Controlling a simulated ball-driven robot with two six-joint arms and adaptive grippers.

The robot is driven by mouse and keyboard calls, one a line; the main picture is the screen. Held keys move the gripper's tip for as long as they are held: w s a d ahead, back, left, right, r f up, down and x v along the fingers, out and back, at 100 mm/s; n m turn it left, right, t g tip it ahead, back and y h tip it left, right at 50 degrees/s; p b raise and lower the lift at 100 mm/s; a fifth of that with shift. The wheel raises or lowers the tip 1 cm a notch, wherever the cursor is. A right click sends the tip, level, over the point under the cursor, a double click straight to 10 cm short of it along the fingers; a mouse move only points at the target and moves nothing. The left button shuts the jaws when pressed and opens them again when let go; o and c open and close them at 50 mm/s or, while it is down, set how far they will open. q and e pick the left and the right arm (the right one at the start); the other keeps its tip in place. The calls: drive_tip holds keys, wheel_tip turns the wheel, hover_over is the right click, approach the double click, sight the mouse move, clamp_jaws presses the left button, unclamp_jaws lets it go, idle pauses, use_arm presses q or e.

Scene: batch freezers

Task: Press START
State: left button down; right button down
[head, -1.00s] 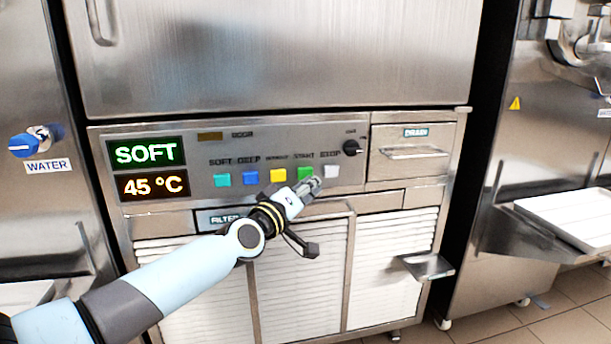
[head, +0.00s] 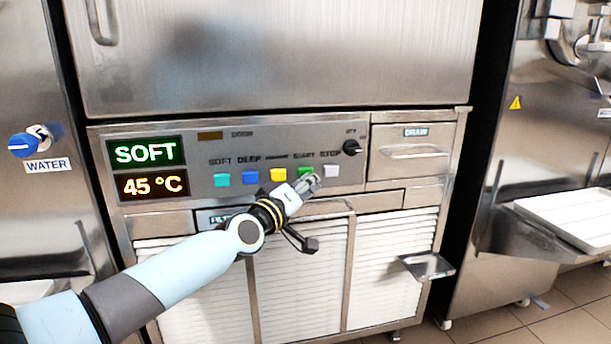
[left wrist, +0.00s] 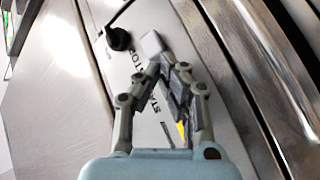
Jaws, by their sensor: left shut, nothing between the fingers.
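The green START button (head: 305,171) is on the control panel, in a row with other coloured buttons. My left gripper (head: 313,182) is shut and empty, with its fingertips at the lower right of the green button and partly over it. I cannot tell whether they touch it. The white STOP button (head: 331,170) is just to the right. In the left wrist view my left gripper (left wrist: 168,72) is close to the panel, with the white button (left wrist: 152,43) just beyond the tips. The green button is hidden there behind the fingers. My right gripper is not in view.
Cyan (head: 221,180), blue (head: 250,177) and yellow (head: 278,174) buttons sit left of START. A black knob (head: 352,147) is at the upper right. The displays read SOFT (head: 146,152) and 45 °C (head: 152,186). A drawer handle (head: 414,151) is further right.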

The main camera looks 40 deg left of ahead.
use_arm(q)
drive_tip(key=shift+w+a, duration=0.25)
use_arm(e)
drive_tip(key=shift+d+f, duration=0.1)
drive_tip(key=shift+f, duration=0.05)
use_arm(q)
drive_tip(key=shift+s+d, duration=0.1)
idle(0.5)
drive_tip(key=shift+s+d+p, duration=0.3)
drive_tip(key=shift+s+d, duration=0.2)
drive_tip(key=shift+d, duration=0.1)
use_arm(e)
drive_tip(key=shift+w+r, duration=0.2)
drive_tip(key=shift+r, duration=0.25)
use_arm(q)
drive_tip(key=shift+s+d+p, duration=0.85)
drive_tip(key=shift+s+d, duration=0.8)
drive_tip(key=shift+d, duration=0.25)
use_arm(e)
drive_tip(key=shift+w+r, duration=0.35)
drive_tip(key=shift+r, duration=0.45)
